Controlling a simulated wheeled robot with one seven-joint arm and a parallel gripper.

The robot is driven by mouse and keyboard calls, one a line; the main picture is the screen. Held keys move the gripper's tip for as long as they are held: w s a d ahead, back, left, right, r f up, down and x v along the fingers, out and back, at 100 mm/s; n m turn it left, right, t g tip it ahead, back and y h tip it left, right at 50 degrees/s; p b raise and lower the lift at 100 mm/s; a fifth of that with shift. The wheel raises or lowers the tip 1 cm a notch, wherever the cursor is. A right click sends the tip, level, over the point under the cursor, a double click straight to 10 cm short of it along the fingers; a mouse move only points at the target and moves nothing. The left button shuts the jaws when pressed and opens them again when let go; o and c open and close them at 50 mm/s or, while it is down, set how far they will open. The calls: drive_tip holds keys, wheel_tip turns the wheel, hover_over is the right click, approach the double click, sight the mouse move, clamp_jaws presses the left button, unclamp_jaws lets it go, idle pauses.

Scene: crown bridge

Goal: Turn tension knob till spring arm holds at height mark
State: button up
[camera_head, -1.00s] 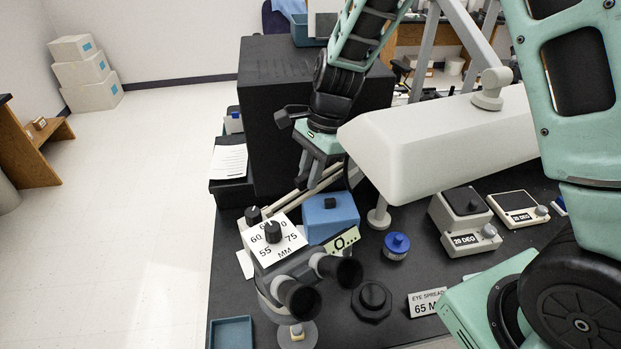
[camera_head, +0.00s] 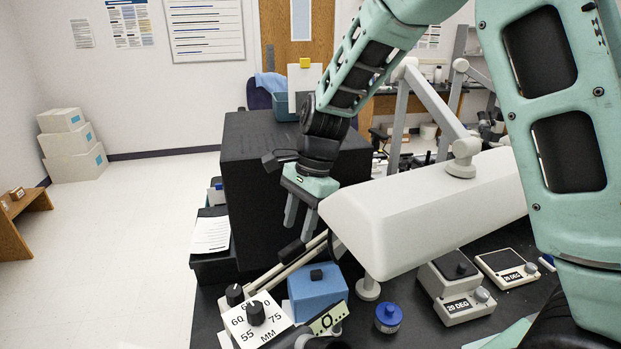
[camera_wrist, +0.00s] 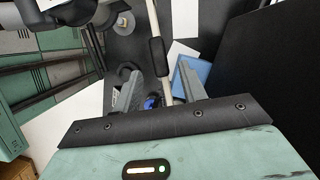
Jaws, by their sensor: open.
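My gripper (camera_head: 299,232) is open and empty, pointing down beside the tall black box. A thin pale rod with a black sleeve (camera_head: 292,251) runs below the fingertips; in the wrist view the sleeve (camera_wrist: 157,57) lies beyond and between the fingers. A black knob (camera_head: 235,294) sits at the rod's lower left end. A larger black knob (camera_head: 255,312) stands on a white dial plate (camera_head: 240,325) marked 55 to 75 MM. A thick white arm (camera_head: 430,200) slopes across the bench. I cannot tell which part is the tension knob. A pale plate marked 0 (camera_head: 329,318) is at the bottom.
A blue box (camera_head: 318,290) and a blue round knob (camera_head: 388,318) stand below the white arm. The tall black box (camera_head: 265,185) is close behind my gripper. Open floor lies at left.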

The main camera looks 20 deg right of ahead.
drive_tip(key=b+v, duration=0.1)
drive_tip(key=v, duration=1)
drive_tip(key=shift+r+b, duration=0.35)
drive_tip(key=shift+r, duration=0.05)
drive_tip(key=shift+d, duration=0.15)
